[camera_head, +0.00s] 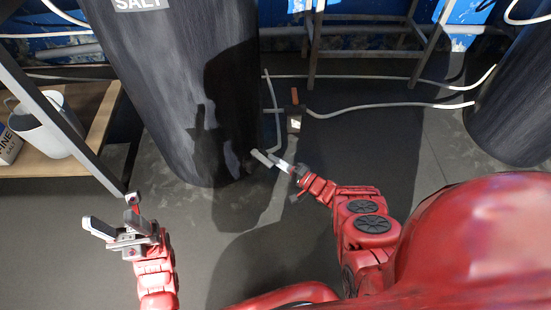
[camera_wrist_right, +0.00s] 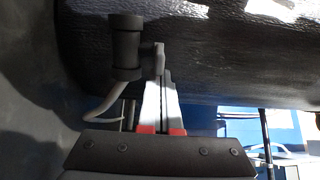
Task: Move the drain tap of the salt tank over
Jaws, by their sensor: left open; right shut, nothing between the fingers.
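The salt tank (camera_head: 165,80), a tall dark cylinder labelled SALT, stands at upper left of centre in the head view; its dark wall (camera_wrist_right: 220,60) fills the top of the right wrist view. My right gripper (camera_head: 264,158) is shut and empty beside the tank's lower right side. In the right wrist view a dark upright tap body (camera_wrist_right: 125,47) with a pale hose is just left of the fingertips (camera_wrist_right: 159,75). I cannot tell whether they touch it. The tap is not clear in the head view. My left gripper (camera_head: 115,214) is open and empty, away from the tank.
A wooden shelf (camera_head: 62,165) with a white mug-like container (camera_head: 45,128) stands at the left. Pale hoses (camera_head: 390,105) run behind the tank to another dark tank (camera_head: 515,95) at the right. A metal frame (camera_head: 312,50) stands behind. The floor in front is clear.

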